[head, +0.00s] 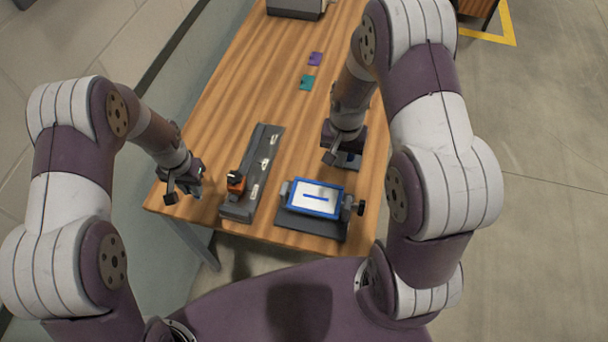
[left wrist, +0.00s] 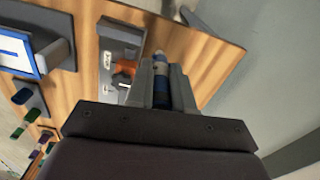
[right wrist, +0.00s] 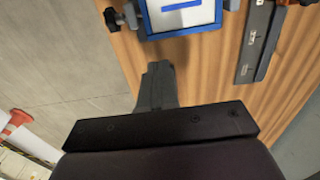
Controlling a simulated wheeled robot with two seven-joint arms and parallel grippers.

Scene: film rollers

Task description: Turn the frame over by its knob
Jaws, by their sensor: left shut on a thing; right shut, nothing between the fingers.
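The blue-rimmed frame (head: 300,208) with a white panel and a blue bar on it lies between posts on a dark stand (head: 312,228). It also shows in the right wrist view (right wrist: 152,35) and partly in the left wrist view (left wrist: 41,62). Its dark knob (head: 358,208) is on the right side; it also shows in the right wrist view (right wrist: 111,18). My right gripper (head: 329,157) is shut and empty, beyond the frame and apart from the knob. My left gripper (head: 172,193) is shut on a blue-and-grey banded cylinder (left wrist: 160,72), near the table's left edge.
A dark rail (head: 265,150) with pale metal fittings and an orange part (head: 236,183) stands left of the frame.

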